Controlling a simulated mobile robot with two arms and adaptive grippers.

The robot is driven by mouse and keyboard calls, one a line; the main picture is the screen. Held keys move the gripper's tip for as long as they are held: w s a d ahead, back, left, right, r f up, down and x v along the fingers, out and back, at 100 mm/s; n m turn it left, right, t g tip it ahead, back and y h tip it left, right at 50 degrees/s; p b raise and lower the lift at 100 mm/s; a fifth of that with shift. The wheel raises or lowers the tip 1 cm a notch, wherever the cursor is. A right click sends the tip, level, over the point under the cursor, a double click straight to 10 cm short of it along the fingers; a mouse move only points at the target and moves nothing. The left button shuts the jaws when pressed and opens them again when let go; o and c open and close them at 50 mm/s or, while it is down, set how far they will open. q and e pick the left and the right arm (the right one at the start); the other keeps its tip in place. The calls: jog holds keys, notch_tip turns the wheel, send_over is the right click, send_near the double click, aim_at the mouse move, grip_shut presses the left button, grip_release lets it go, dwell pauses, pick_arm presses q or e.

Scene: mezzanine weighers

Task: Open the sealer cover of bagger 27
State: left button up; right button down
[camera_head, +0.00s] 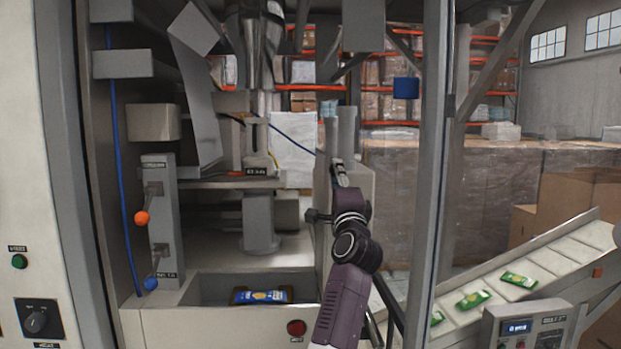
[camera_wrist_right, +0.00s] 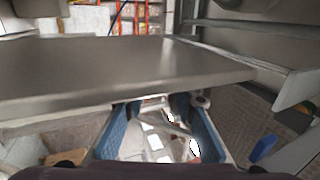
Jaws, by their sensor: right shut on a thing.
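My right arm reaches up into the open front of the grey bagger frame (camera_head: 435,190). Its gripper (camera_head: 340,173) is small here, at the right side of the sealing area. In the right wrist view, the blue-padded fingers (camera_wrist_right: 162,128) stand on either side of a thin pale bar (camera_wrist_right: 170,131), and the gripper is shut on it. A broad grey metal panel (camera_wrist_right: 120,75), which looks like the sealer cover, lies just beyond the fingers. How the bar joins the panel is unclear. My left gripper is not in view.
Levers with an orange knob (camera_head: 142,218) and a blue knob (camera_head: 151,284) stand at the left. A blue bag (camera_head: 262,297) lies in the lower tray beside a red button (camera_head: 296,327). At the right, a conveyor (camera_head: 560,255) carries green bags near a control box (camera_head: 522,326).

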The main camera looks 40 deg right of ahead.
jog(key=shift+s+d+f+m+g+h, duration=0.25)
jog(key=shift+s+d+m, duration=0.3)
jog(key=shift+d, duration=0.2)
jog(key=shift+s+d+f+m+g+h, duration=0.15)
jog(key=shift+s+d+m+g, duration=0.1)
jog(key=shift+s+d+m, duration=0.4)
jog(key=shift+w+d, duration=0.1)
jog(key=shift+w, duration=0.05)
jog(key=c, duration=1.6)
grip_release()
jog(key=v, duration=1.2)
jog(key=shift+f, duration=0.1)
